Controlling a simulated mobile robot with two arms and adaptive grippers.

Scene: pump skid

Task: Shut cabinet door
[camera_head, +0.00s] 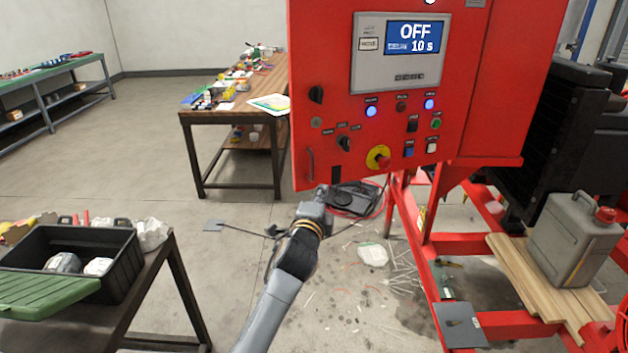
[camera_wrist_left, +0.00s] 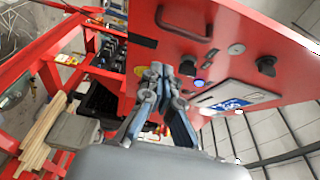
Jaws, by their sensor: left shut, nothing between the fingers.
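The red cabinet door (camera_head: 330,60) fills the upper middle of the head view, with its control panel facing me. Its handle (camera_head: 309,165) is at the lower left of the door, and the handle also shows at the top of the left wrist view (camera_wrist_left: 184,36). My left gripper (camera_head: 321,194) is just below the door's lower left corner in the head view. In the left wrist view, its fingers (camera_wrist_left: 161,72) are shut and empty, in front of the door below the handle. Contact with the door cannot be told, nor can the gap behind it. My right gripper is not in view.
A red skid frame (camera_head: 428,260) stands below and right of the door, with a grey canister (camera_head: 573,240) on wooden planks. A black bin (camera_head: 75,262) stands on a table at the left. Loose debris lies on the floor. A wooden workbench (camera_head: 232,115) stands behind.

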